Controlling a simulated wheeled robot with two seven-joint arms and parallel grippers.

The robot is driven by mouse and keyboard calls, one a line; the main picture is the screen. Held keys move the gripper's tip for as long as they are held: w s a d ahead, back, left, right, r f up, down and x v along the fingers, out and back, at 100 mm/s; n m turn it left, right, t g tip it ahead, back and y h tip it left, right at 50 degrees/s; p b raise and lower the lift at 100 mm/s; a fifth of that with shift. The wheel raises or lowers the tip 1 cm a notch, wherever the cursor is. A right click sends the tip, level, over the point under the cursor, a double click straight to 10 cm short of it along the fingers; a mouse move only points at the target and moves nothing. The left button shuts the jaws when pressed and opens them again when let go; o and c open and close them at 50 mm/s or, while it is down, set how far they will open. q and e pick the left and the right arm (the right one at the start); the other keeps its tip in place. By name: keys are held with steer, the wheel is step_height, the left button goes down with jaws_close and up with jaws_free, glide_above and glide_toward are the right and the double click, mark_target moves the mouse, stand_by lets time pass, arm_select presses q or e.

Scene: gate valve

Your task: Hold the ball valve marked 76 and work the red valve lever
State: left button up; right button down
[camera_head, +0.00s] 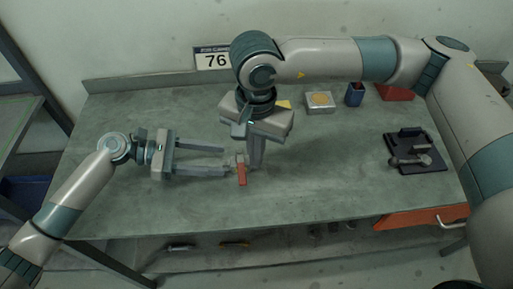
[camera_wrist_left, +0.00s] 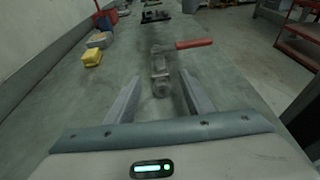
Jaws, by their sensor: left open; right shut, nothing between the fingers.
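The ball valve (camera_head: 240,160) is a small grey metal body on the table. Its red lever (camera_head: 242,176) points toward the table's front edge. In the left wrist view the valve (camera_wrist_left: 160,70) lies ahead, its near end between the fingertips, and the red lever (camera_wrist_left: 194,43) sticks out to the right. My left gripper (camera_head: 226,161) is open and empty, its fingers pointing right at the valve; it also shows in the left wrist view (camera_wrist_left: 160,82). My right gripper (camera_head: 256,163) is shut and empty, pointing down just right of the valve; contact is unclear.
A sign reading 76 (camera_head: 213,59) is on the wall behind. A dark plate with fittings (camera_head: 416,152) lies at the right. The table front is clear.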

arm_select(q)
steer(key=shift+v, duration=2.75)
steer(key=shift+r, duration=0.1)
